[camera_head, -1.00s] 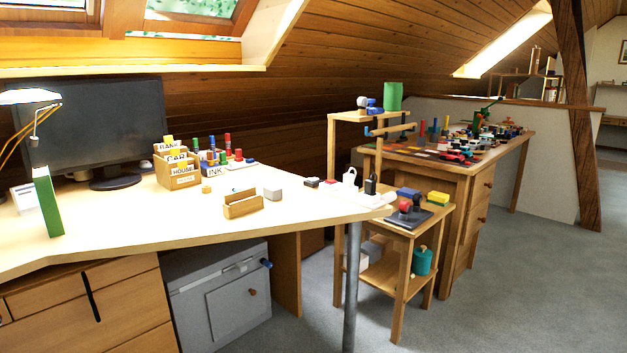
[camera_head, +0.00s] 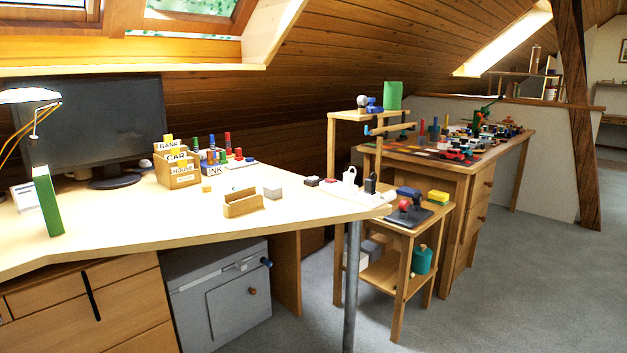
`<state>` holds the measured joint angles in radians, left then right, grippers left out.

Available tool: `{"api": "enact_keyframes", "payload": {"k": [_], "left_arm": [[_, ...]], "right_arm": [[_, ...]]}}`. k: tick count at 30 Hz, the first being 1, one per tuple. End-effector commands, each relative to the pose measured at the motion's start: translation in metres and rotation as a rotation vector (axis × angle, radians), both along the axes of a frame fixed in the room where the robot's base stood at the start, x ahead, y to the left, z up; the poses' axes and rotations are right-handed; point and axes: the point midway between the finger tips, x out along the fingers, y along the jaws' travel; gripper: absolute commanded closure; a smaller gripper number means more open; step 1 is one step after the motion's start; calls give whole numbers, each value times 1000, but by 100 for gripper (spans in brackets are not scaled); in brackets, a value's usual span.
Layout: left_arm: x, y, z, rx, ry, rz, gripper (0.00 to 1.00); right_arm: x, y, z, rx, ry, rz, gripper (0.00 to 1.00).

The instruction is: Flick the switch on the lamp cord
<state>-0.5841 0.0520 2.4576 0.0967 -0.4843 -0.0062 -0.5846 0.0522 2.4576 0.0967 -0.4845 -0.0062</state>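A desk lamp with a bright white shade (camera_head: 30,96) stands at the far left of the desk, in front of the monitor. Thin orange lines, which may be its arm or cord, run from the shade to the left picture edge. A small pale piece (camera_head: 36,128) hangs below the shade on a thin line; I cannot tell whether it is the cord switch. A green upright block (camera_head: 47,203) stands just below it. Neither of my grippers is in view.
The wooden desk (camera_head: 150,222) holds a monitor (camera_head: 92,122), a labelled wooden box (camera_head: 178,168) and a small wooden holder (camera_head: 242,203). A grey cabinet (camera_head: 220,295) stands under it. A small side table (camera_head: 428,222) is to the right. Open carpet (camera_head: 520,290) lies at the right.

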Motion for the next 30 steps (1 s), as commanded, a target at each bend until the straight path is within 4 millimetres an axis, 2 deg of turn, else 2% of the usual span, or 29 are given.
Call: {"api": "enact_keyframes", "payload": {"k": [5, 13, 30], "left_arm": [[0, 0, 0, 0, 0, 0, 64], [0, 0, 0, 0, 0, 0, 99], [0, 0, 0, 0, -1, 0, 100]], "right_arm": [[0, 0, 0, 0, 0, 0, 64], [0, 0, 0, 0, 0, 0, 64], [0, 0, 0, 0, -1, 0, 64]]}}
